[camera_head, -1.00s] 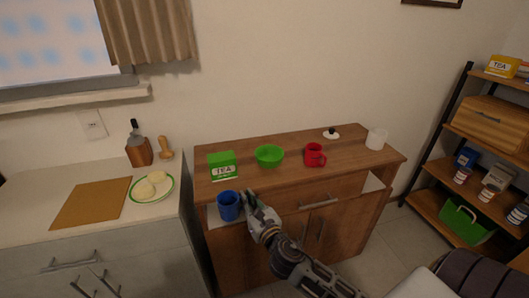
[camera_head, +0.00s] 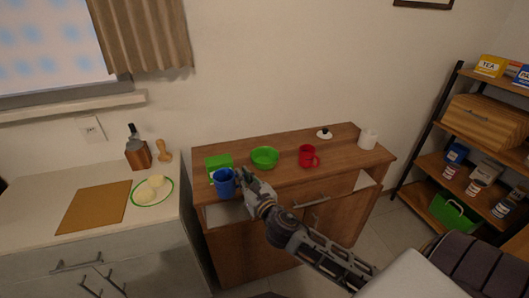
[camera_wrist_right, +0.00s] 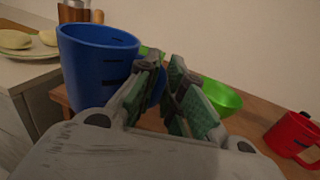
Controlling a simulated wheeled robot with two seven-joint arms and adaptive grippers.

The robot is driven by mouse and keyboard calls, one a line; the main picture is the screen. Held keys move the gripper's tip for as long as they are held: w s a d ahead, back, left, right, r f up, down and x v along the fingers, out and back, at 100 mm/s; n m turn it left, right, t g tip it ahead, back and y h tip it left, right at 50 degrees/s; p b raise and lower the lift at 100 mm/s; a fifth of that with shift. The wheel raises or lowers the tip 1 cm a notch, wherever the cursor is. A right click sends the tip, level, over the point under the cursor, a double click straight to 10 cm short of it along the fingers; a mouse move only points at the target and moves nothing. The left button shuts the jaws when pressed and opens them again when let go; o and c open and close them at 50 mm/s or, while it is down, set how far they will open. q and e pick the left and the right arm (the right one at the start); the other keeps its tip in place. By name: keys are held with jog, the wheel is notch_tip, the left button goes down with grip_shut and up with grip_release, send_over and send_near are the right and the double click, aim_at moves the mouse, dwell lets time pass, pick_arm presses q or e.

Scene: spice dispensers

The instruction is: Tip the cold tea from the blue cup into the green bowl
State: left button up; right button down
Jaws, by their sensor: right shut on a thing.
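The blue cup (camera_head: 223,183) is held upright in front of the green tea box, above the front left of the wooden cabinet top. My right gripper (camera_head: 242,178) is at the cup's right side, shut on it at the handle side. The cup also shows large at the left in the right wrist view (camera_wrist_right: 95,65), with the fingers (camera_wrist_right: 165,88) beside it; what is inside the cup is hidden. The green bowl (camera_head: 265,158) stands on the cabinet, behind and right of the cup, apart from it. It also shows beyond the fingers in the wrist view (camera_wrist_right: 222,96). My left gripper is not in view.
The green tea box (camera_head: 219,162) is partly hidden behind the cup. A counter with a plate (camera_head: 152,191) is at the left.

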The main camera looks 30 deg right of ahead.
jog(key=w+d+r+m+h+p, duration=0.1)
jog(key=w+d+r+h+p, duration=0.1)
jog(key=w+d+r+p, duration=0.45)
jog(key=w+d+r+m+h+p, duration=0.1)
jog(key=d+r+p, duration=0.25)
jog(key=d, duration=0.65)
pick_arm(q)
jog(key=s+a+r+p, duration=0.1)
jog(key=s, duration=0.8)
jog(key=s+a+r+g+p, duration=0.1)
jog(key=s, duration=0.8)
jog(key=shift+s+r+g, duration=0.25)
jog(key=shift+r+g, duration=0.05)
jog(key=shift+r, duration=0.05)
pick_arm(e)
jog(key=d+f+m+h, duration=0.1)
jog(key=d+f+h, duration=0.1)
jog(key=d, duration=0.6)
jog(key=d+f+m+g+h, duration=0.1)
jog(key=d+f, duration=0.3)
jog(key=d, duration=0.5)
jog(key=shift+w+f+m+g+h, duration=0.15)
jog(key=shift+m+g+h, duration=0.15)
jog(key=shift+m+h, duration=0.3)
